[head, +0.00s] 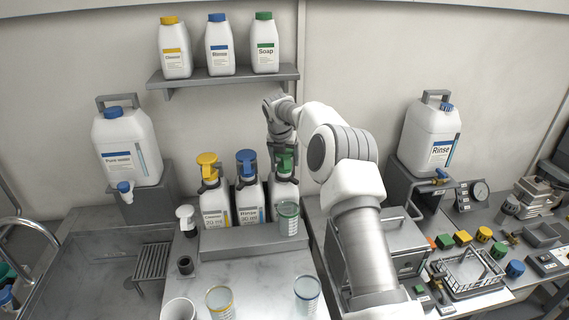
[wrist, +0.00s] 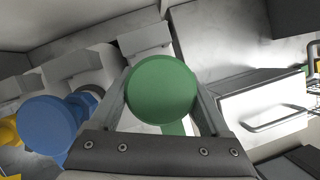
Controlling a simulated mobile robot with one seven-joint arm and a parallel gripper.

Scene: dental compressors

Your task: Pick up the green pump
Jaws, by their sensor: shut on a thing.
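The green pump (head: 286,161) is the green head on the right-hand bottle of a row of pump bottles on a stand. My gripper (head: 284,150) comes down over it from above, with a finger on either side. In the wrist view the round green top of the pump (wrist: 162,90) lies between the fingers of my gripper (wrist: 160,95), which are shut on it. The pump appears still seated on its white bottle (head: 285,190); its lower part is partly hidden by the fingers.
A blue pump (head: 247,162) and a yellow pump (head: 208,164) stand close to the left. A green-rimmed cup (head: 288,218) stands in front of the green pump's bottle. A shelf (head: 225,77) with bottles hangs above. A metal box (head: 375,240) is to the right.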

